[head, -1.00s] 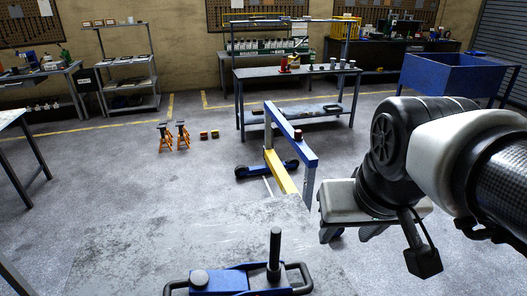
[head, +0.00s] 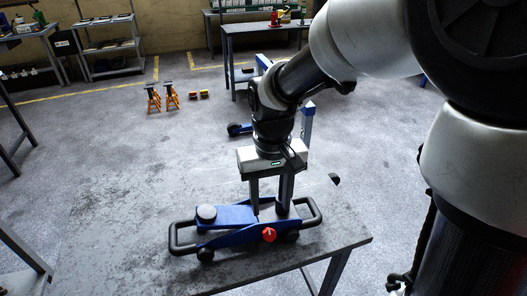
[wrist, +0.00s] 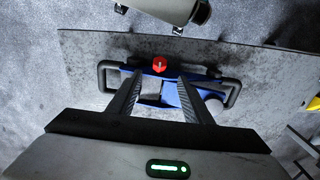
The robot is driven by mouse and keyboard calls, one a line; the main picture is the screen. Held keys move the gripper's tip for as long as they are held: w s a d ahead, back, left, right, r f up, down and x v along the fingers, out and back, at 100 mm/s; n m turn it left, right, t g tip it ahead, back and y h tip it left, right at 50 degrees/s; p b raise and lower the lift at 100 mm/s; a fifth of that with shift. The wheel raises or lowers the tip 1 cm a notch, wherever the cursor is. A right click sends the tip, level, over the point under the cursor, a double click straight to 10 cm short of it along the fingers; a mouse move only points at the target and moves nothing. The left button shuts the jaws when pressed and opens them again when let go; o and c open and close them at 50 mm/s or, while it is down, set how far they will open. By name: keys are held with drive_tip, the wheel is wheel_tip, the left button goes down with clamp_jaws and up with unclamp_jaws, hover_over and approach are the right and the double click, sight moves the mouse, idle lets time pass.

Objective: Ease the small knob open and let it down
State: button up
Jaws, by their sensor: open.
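The small knob (head: 269,235) is red and faceted, on the near side of the blue trolley jack (head: 225,216), which stands on a worn grey table. My gripper (head: 269,212) points down over the jack, its two fingers apart and empty. In the head view the fingertips are close above the jack body, slightly behind and above the knob. In the wrist view the knob (wrist: 159,64) appears between the lines of the two fingers (wrist: 160,77), just past their tips. I cannot tell whether a finger touches the jack. My fingers partly hide the jack's right part.
The table (head: 110,225) is bare left of the jack; its near edge runs close in front. Black loop handles stick out at both jack ends. Orange stands (head: 162,97) and a workbench (head: 235,50) are farther back on the floor.

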sight(270, 235)
wheel_tip(270, 235, down, 11)
drive_tip(key=shift+f+b, duration=0.1)
drive_tip(key=shift+b, duration=0.85)
drive_tip(key=c, duration=1.1)
drive_tip(key=shift+o, duration=0.2)
